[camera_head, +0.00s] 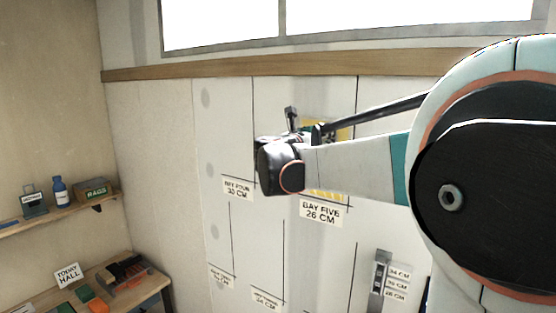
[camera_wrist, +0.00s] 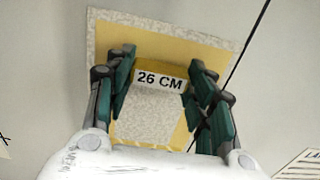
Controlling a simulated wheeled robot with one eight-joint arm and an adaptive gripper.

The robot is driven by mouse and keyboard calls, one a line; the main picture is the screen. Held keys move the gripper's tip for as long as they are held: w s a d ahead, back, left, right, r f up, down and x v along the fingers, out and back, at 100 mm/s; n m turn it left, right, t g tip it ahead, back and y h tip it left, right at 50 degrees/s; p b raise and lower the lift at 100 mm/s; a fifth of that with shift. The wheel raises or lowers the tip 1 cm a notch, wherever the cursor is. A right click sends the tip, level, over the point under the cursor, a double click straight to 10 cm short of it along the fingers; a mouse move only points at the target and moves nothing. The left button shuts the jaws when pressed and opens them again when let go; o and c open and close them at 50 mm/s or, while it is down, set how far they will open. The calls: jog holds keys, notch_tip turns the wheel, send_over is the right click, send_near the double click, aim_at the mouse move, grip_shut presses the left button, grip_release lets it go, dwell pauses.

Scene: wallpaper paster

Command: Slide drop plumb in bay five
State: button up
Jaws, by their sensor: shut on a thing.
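The drop (camera_wrist: 150,118), a speckled piece with a yellow edge and a "26 CM" label, sits between the green fingers of my gripper (camera_wrist: 159,85) in the wrist view. My gripper is shut on it. Behind it is a yellow panel with a speckled border (camera_wrist: 215,42), on the pale wall. In the head view my gripper (camera_head: 306,132) is at the wall above the "BAY FIVE 26 CM" sign (camera_head: 320,212). Yellow patches (camera_head: 328,129) show around my arm. My wrist hides most of the drop there, and I cannot tell whether it touches the wall.
Bay four's sign (camera_head: 237,188) is to the left. A rack with several centimetre labels (camera_head: 381,275) is at lower right. A shelf (camera_head: 70,208) with a blue bottle and a rags box, and a workbench (camera_head: 155,284), stand at left. A wooden rail (camera_head: 220,67) runs above.

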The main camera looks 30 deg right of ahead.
jog(key=o, duration=1.2)
jog(key=shift+d, duration=0.1)
jog(key=shift+c, duration=0.2)
jog(key=v, duration=1.2)
jog(key=s+a+f+m+y+b, duration=0.25)
jog(key=f+b, duration=0.25)
jog(key=f, duration=0.5)
jog(key=s+a+f+m+y+b, duration=0.2)
jog(key=s+a+f+m+b, duration=0.15)
jog(key=f, duration=0.65)
jog(key=s+a+f+m+y+b, duration=0.2)
jog(key=s+f+m+y+b, duration=0.15)
jog(key=f+b, duration=0.45)
jog(key=s+a+f+m+y+b, duration=0.3)
jog(key=a+f, duration=0.3)
jog(key=f, duration=0.3)
jog(key=s+a+f+m+y+b, duration=0.2)
jog(key=s+a+f+m+b, duration=0.1)
jog(key=f, duration=0.7)
jog(key=s+a+f+m+y+b, duration=0.3)
jog(key=s+a+f+m+b, duration=0.1)
jog(key=a+f+m, duration=0.3)
notch_tip(320, 180, down, 3)
jog(key=shift+a+f+y+b, duration=0.15)
jog(key=shift+a+y+b, duration=0.15)
jog(key=shift+a+b, duration=0.7)
